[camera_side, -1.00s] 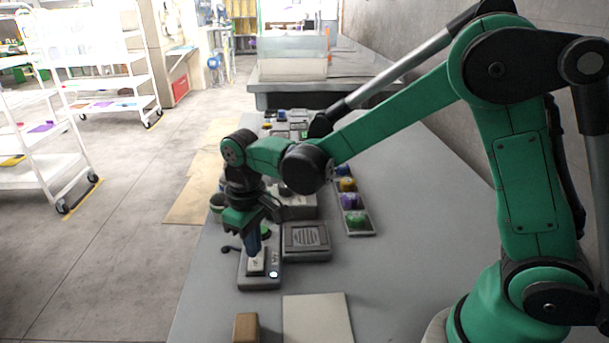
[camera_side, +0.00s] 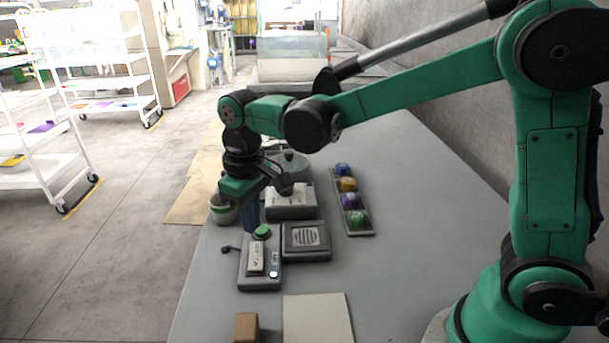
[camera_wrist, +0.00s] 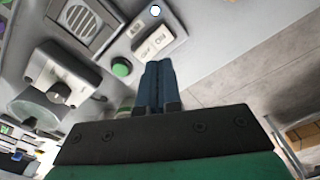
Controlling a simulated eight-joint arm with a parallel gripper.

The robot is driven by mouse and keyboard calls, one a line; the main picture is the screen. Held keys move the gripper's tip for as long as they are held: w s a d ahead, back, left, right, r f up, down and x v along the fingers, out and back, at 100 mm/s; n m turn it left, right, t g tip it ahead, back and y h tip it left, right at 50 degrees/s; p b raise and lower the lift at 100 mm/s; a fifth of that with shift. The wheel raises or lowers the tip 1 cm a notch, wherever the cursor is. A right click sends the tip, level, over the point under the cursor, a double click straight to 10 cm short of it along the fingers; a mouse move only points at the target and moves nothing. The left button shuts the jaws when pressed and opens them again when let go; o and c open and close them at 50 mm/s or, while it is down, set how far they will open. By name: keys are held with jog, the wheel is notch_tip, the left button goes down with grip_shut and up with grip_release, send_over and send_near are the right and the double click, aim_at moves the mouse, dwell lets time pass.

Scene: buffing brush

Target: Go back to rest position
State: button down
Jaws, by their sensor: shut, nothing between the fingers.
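My gripper (camera_side: 251,222) hangs over the left side of the grey table in the side view, pointing down. In the wrist view its blue fingers (camera_wrist: 159,75) are pressed together with nothing between them. A control box (camera_side: 260,277) with a green button (camera_side: 262,232) and a pale rocker plate lies just nearer the camera than the fingers. The green button (camera_wrist: 122,67) also shows in the wrist view, to the left of the fingers. The fingers look apart from the box.
A speaker-like box (camera_side: 307,241) sits right of the control box. A tray (camera_side: 365,232) holds several coloured knobs. A white-topped device (camera_side: 291,212) and a cup (camera_side: 223,212) stand behind. A pale board (camera_side: 318,320) and brown block (camera_side: 246,327) lie in front. The table's right side is clear.

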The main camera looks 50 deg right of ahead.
jog(key=s+d+r+m+t, duration=0.3)
jog(key=s+d+t, duration=0.4)
jog(key=s, duration=0.1)
jog(key=shift+d, duration=0.2)
